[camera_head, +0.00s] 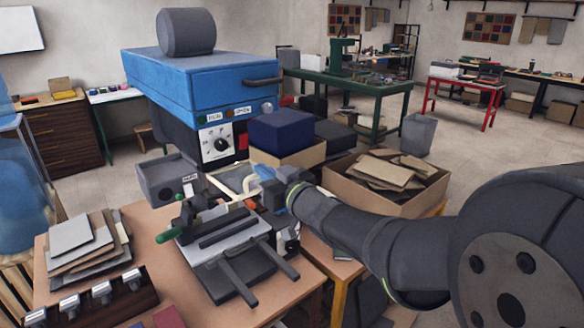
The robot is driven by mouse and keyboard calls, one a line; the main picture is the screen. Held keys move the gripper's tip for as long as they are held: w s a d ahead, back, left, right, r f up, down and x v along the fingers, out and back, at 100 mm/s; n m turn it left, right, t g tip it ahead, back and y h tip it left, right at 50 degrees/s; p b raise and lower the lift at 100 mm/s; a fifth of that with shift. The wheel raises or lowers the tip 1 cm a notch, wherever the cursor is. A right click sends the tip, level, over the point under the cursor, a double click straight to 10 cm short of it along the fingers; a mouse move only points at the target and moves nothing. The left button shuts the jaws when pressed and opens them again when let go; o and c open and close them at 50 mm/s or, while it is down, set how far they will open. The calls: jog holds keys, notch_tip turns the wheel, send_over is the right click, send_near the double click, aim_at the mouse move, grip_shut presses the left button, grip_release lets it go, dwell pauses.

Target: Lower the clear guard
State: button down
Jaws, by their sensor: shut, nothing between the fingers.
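What looks like the clear guard is a see-through panel with a pale cream frame (233,181). It sits low at the front of the blue press (200,82), behind the dark clamp fixture on the table. My arm reaches in from the right, and my gripper (257,191) is at the right side of this panel. The gripper is small in view and partly hidden by my wrist. It is shut with nothing in it. I cannot tell whether it touches the frame. The panel's right part is hidden behind my wrist.
The dark clamp fixture (237,262) with a green-ended handle stands in front. A grey control box (169,180) is at its left. A dark blue block (281,131) and a carton of brown sheets (385,182) stand behind my arm. Stacked boards (80,243) lie at left.

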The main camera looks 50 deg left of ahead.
notch_tip(320, 180, down, 15)
jog(key=y, duration=0.3)
jog(key=a+f+y, duration=0.2)
jog(key=a+f, duration=0.7)
jog(key=a, duration=0.4)
jog(key=shift+s+f+y, duration=0.15)
jog(key=shift+f+y, duration=0.15)
jog(key=shift+f, duration=0.05)
jog(key=shift+r, duration=0.1)
jog(key=shift+d, duration=0.1)
jog(key=d, duration=0.5)
notch_tip(320, 180, down, 10)
jog(key=a, duration=0.2)
jog(key=shift+w, duration=0.2)
